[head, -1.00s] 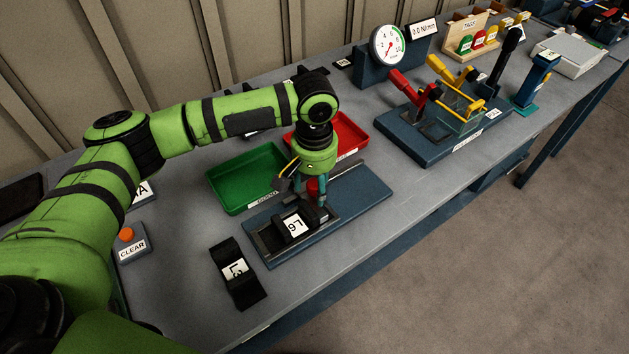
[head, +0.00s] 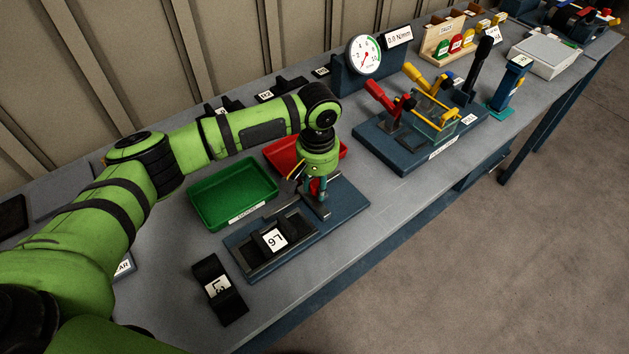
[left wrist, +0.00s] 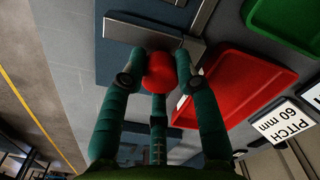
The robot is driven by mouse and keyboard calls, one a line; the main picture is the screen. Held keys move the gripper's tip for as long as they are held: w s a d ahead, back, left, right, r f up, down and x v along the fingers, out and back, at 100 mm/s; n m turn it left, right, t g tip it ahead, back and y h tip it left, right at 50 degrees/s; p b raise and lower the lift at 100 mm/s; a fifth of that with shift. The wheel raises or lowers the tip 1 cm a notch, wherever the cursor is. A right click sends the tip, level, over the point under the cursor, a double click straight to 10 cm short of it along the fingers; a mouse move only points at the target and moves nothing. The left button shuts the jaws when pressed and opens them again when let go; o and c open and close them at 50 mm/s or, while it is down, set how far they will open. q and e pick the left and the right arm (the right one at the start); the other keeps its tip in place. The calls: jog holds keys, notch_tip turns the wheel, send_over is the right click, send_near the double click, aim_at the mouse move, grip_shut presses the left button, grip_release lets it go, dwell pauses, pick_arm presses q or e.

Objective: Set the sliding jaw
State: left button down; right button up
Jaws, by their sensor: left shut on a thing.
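The jaw fixture is a blue base (head: 350,203) with a rail, at the middle of the bench in the head view. A dark block marked L6 or 97 (head: 274,240) sits at its near left end. My left gripper (head: 317,190) points down over the right part of the base. In the left wrist view its fingers (left wrist: 157,75) close around a red knob (left wrist: 159,72) on the grey sliding jaw (left wrist: 135,30). The jaw stands apart from the block, with a gap of rail between them. My right gripper is not in view.
A green tray (head: 197,205) and a red tray (head: 277,154) lie behind the fixture. A black labelled piece (head: 219,290) lies at the front left. A press with red and yellow levers (head: 400,155) and a dial gauge (head: 364,56) stand to the right.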

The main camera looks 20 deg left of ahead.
aim_at(318, 184)
pick_arm(q)
jog(key=c, duration=0.9)
grip_release()
jog(key=shift+r, duration=0.3)
notch_tip(318, 184, up, 12)
jog(key=shift+f, duration=0.25)
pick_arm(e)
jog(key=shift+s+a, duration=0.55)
pick_arm(q)
jog(key=shift+d+f, duration=0.1)
